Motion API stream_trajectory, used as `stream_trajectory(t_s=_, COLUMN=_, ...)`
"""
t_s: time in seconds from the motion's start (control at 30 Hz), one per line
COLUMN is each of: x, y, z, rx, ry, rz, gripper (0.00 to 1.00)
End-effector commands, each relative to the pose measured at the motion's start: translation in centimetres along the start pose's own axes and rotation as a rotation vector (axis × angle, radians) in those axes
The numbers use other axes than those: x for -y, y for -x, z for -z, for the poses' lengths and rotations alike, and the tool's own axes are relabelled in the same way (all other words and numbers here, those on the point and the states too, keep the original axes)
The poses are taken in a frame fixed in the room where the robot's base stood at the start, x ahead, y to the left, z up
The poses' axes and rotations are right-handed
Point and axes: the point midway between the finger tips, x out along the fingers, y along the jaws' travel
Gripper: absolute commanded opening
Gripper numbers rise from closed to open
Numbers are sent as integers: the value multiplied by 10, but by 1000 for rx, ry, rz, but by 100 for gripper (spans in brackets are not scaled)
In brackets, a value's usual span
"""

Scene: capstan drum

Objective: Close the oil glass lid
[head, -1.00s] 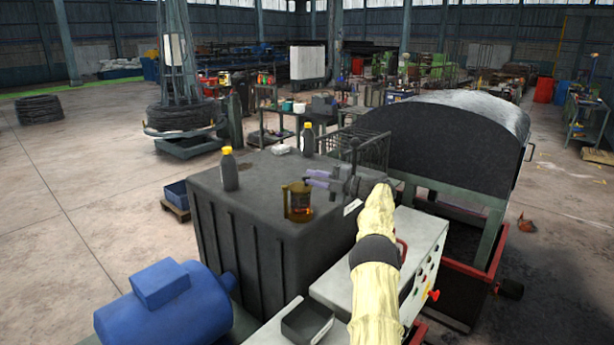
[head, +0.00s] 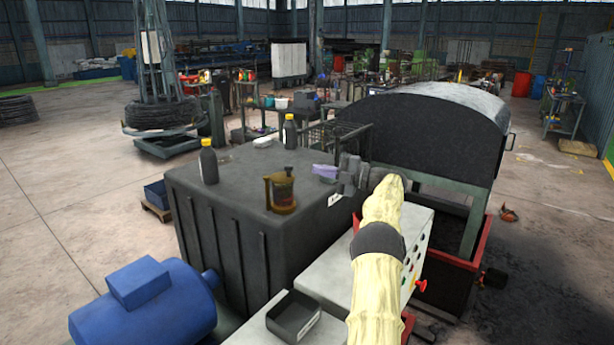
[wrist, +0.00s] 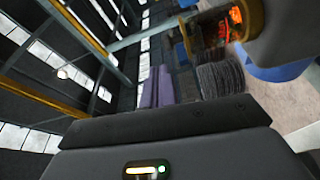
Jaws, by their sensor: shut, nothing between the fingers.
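The oil glass (head: 284,200) is a small amber vessel with a brown base and an upright post on its left side. It stands on top of the dark grey tank (head: 225,228). Its brownish top part (head: 282,177) shows over the glass, but whether the lid is fully down is too small to tell. My gripper (head: 314,171) is to the right of the oil glass and a little higher in the picture, apart from it. Its purple fingers are together and empty; they also show closed in the wrist view (wrist: 156,88).
Two dark bottles with yellow caps, one nearer (head: 209,166) and one farther (head: 290,133), stand on the tank. A white item (head: 263,141) lies at its back. A wire basket (head: 338,138) and a large drum cover (head: 430,135) are behind and right of my arm.

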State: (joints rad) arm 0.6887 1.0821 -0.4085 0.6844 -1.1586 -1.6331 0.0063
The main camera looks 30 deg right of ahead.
Motion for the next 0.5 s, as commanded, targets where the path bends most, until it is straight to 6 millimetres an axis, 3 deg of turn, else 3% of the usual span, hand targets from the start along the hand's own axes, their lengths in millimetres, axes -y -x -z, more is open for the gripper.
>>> stream_trajectory(t_s=0.3, x=3, y=65, z=6, rx=-11, ry=3, rz=3, gripper=0)
stream_trajectory(t_s=0.5, x=0, y=96, z=10, rx=-19, ry=3, rz=4, gripper=0)
